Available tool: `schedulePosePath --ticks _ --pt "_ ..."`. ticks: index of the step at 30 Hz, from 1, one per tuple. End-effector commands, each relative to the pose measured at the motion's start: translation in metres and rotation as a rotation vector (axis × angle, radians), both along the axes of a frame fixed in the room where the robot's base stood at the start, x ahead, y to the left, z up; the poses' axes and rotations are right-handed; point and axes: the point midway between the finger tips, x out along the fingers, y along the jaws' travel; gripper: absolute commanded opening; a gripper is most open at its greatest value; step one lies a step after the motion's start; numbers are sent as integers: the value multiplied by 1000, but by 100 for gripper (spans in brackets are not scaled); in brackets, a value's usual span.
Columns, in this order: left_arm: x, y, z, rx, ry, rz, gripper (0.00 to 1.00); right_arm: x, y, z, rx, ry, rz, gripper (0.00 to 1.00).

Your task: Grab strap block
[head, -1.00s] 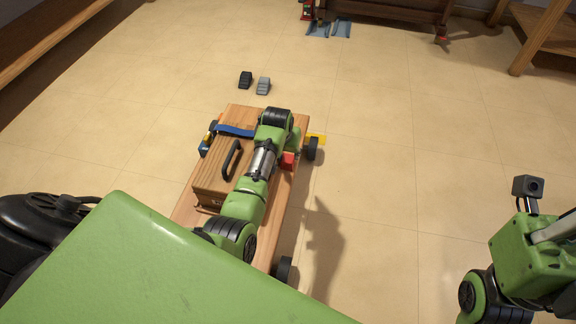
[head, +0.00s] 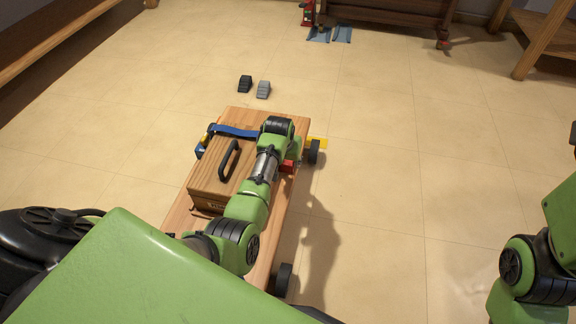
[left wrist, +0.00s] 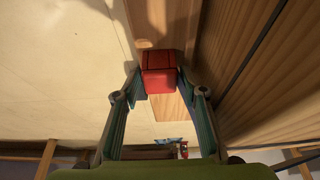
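A red block (head: 287,166), which looks like the strap block, is at the right side of the wooden cart (head: 267,114), mostly hidden behind my left arm in the head view. In the left wrist view the red block (left wrist: 158,75) lies between the two fingertips of my left gripper (left wrist: 159,82). The fingers stand on either side of it, with narrow gaps seeming to show, so they look open around it. A blue strap (head: 235,131) crosses the far end of the wooden box (head: 208,188). My right gripper is out of view.
The box has a black handle (head: 229,160). A dark wedge (head: 245,84) and a grey wedge (head: 263,89) lie on the floor beyond the cart. A yellow piece (head: 317,142) shows by a wheel (head: 314,153). The floor right of the cart is clear.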

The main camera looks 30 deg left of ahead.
Motion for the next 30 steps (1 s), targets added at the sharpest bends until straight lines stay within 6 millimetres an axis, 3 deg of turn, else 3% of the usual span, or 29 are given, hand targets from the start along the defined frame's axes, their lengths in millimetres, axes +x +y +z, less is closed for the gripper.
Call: schedulePosePath --ticks 3,6,7,20,30 --pt "0 0 0 0 0 0 36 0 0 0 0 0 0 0" --pt "0 0 0 0 0 0 10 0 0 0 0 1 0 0" --pt "0 0 0 0 1 0 8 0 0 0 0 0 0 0" --pt "0 0 6 0 0 0 8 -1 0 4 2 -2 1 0" --pt "0 0 44 1 -1 -1 8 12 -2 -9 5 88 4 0"
